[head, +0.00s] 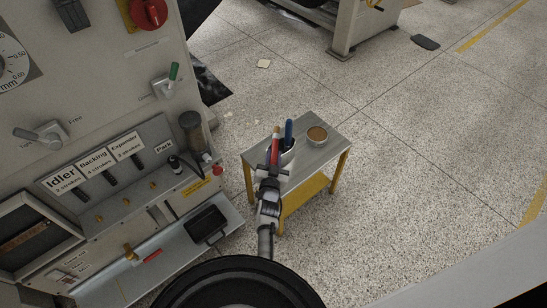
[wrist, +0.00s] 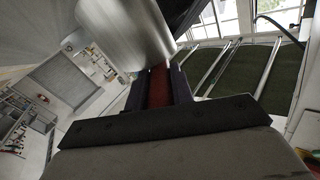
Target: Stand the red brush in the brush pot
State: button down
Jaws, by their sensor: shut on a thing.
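The red brush (head: 275,151) stands roughly upright in the head view, its tan end up. My gripper (head: 270,174) is shut on it, low on its length, at the near side of the brush pot. In the wrist view the red handle (wrist: 159,86) lies between the dark fingers. The pale metal brush pot (head: 289,156) stands on the small table with a blue brush (head: 289,133) in it. A smooth metal curved surface, probably the pot (wrist: 124,35), fills the upper wrist view close to the fingers. Whether the red brush's lower end is inside the pot is hidden.
The grey table top (head: 314,151) has yellow legs. A round tin with brown contents (head: 317,135) stands right of the pot. A large machine panel (head: 100,115) with levers and a black tray (head: 206,225) is at the left. Speckled floor is open to the right.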

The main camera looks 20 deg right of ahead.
jog(key=shift+s+f+b, duration=0.1)
jog(key=shift+f+b, duration=0.3)
jog(key=shift+f, duration=0.15)
jog(key=c, duration=1.6)
grip_release()
jog(key=shift+c, duration=0.2)
jog(key=shift+o, duration=0.7)
jog(key=shift+f, duration=0.15)
jog(key=shift+s+r+p, duration=0.1)
jog(key=shift+r+p, duration=0.3)
jog(key=shift+p, duration=0.1)
jog(key=p+v, duration=0.5)
jog(key=v, duration=0.6)
jog(key=shift+s+a+r, duration=0.25)
jog(key=shift+s+r, duration=0.05)
